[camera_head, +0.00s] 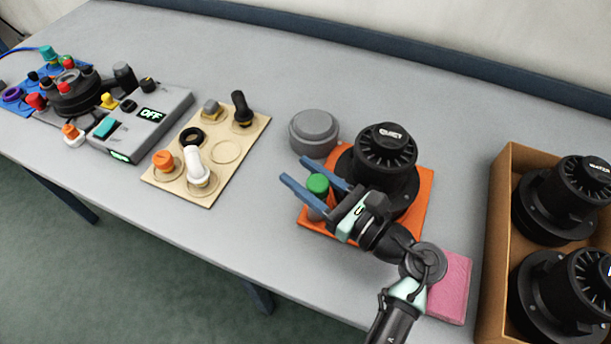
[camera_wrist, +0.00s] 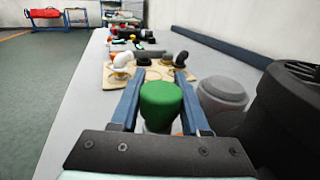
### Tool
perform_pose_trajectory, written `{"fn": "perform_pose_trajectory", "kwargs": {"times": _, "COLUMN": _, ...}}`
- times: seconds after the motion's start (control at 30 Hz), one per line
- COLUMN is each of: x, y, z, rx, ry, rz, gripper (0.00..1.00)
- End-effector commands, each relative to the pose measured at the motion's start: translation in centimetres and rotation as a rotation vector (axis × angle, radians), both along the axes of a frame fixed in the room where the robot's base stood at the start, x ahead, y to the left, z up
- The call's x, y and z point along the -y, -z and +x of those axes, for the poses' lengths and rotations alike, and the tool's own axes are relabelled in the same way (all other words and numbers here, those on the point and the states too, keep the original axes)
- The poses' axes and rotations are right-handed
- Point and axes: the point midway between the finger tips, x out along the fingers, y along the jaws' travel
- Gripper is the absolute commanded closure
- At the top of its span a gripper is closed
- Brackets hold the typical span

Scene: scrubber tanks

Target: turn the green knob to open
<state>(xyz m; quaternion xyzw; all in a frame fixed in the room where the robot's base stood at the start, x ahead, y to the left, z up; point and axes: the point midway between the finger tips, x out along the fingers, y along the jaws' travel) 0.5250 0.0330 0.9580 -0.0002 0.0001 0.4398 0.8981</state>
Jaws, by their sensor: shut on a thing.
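The green knob (camera_head: 317,184) sits on a pale cylindrical body on the orange mat (camera_head: 423,186), at the left of the black round unit labelled QUIET (camera_head: 386,150). My gripper (camera_head: 293,168) has its two blue fingers on either side of the knob and is shut on it. In the wrist view the green knob (camera_wrist: 161,104) stands upright between the fingers of my gripper (camera_wrist: 158,75). The exact contact of the fingers is hard to see, and the lower part of the knob's body is partly hidden.
A grey round cap (camera_head: 314,131) stands just behind the mat. A beige board (camera_head: 225,175) with fittings and a grey box reading OFF (camera_head: 172,105) lie left. A cardboard box (camera_head: 497,230) with black units stands right. A pink block (camera_head: 452,288) lies near the front edge.

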Motion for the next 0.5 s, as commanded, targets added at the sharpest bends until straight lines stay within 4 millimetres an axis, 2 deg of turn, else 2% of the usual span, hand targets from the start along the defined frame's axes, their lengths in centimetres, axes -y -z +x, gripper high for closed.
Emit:
{"fn": "perform_pose_trajectory", "kwargs": {"times": 0.47, "x": -0.02, "y": -0.07, "z": -0.03, "rx": 0.001, "ry": -0.012, "rz": 0.001, "gripper": 1.00}}
{"fn": "perform_pose_trajectory", "kwargs": {"times": 0.5, "x": -0.02, "y": -0.07, "z": -0.03, "rx": 0.001, "ry": -0.012, "rz": 0.001, "gripper": 0.47}}
